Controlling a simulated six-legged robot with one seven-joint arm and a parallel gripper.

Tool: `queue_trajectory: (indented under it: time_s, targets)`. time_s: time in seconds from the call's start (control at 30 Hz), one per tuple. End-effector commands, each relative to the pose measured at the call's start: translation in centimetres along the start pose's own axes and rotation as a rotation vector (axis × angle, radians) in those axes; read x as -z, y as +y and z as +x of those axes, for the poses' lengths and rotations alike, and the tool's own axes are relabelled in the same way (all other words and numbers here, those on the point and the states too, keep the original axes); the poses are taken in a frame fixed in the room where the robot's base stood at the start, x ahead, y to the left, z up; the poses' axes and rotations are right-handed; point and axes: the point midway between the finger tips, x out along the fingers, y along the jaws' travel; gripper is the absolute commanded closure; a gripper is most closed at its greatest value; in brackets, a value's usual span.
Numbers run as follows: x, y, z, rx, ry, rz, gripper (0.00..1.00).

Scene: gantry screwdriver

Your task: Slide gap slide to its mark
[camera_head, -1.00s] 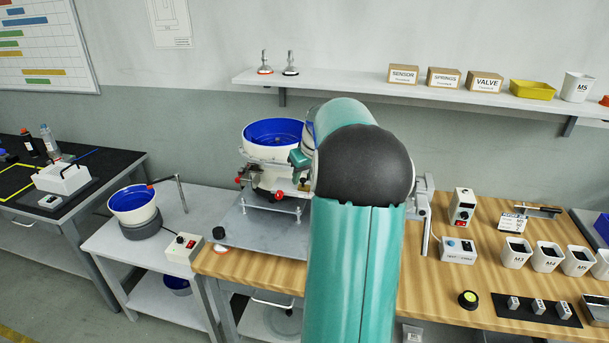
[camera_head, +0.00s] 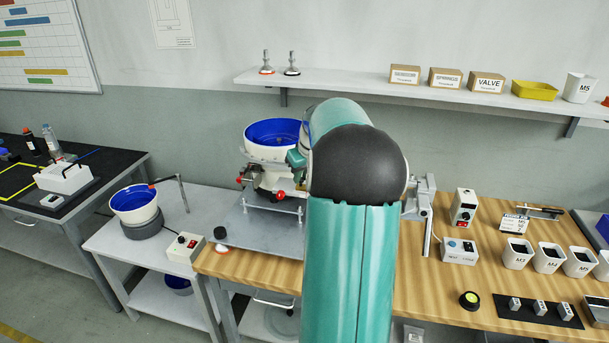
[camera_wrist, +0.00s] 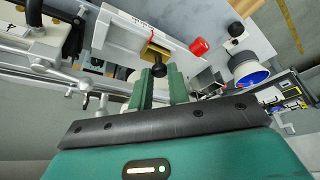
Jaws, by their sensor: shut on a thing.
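The gap slide is a small brass block (camera_wrist: 155,50) with a dark round knob (camera_wrist: 160,70), seen in the wrist view. It sits on a white plate (camera_wrist: 128,36) that carries a thin red line close to the brass block. I cannot tell whether the block lines up with that line. My gripper (camera_wrist: 161,78) has its two green fingers on either side of the knob, shut on it. In the head view my teal arm covers the slide, and the gripper's fingertips are hidden beside the blue-bowled feeder (camera_head: 262,150).
A red knob (camera_wrist: 199,47) stands right of the slide in the wrist view. The feeder stands on a grey plate (camera_head: 250,228) on the wooden bench. A white control box (camera_head: 459,250) and several cups are to the right. A shelf (camera_head: 380,86) runs above.

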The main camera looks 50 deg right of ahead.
Motion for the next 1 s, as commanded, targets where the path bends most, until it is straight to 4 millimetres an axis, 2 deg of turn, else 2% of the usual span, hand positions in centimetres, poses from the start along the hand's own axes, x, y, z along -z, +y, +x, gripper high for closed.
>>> queue_trajectory:
  time_s: [0.1,0.13,0.2,0.23,0.5,0.67,0.77,1.0]
  targets:
    - [0.0,0.0,0.0,0.0,0.0,0.0,1.0]
    - [0.0,0.0,0.0,0.0,0.0,0.001,0.77]
    - [0.0,0.0,0.0,0.0,0.0,0.001,0.63]
    - [0.0,0.0,0.0,0.0,0.0,0.001,0.61]
    - [0.0,0.1,-0.1,0.0,0.0,0.001,0.61]
    - [0.0,0.1,-1.3,-0.002,0.001,0.001,0.61]
    - [0.0,0.1,-3.0,-0.003,0.002,0.001,0.61]
    - [0.0,0.1,-8.4,-0.003,0.003,0.001,0.61]
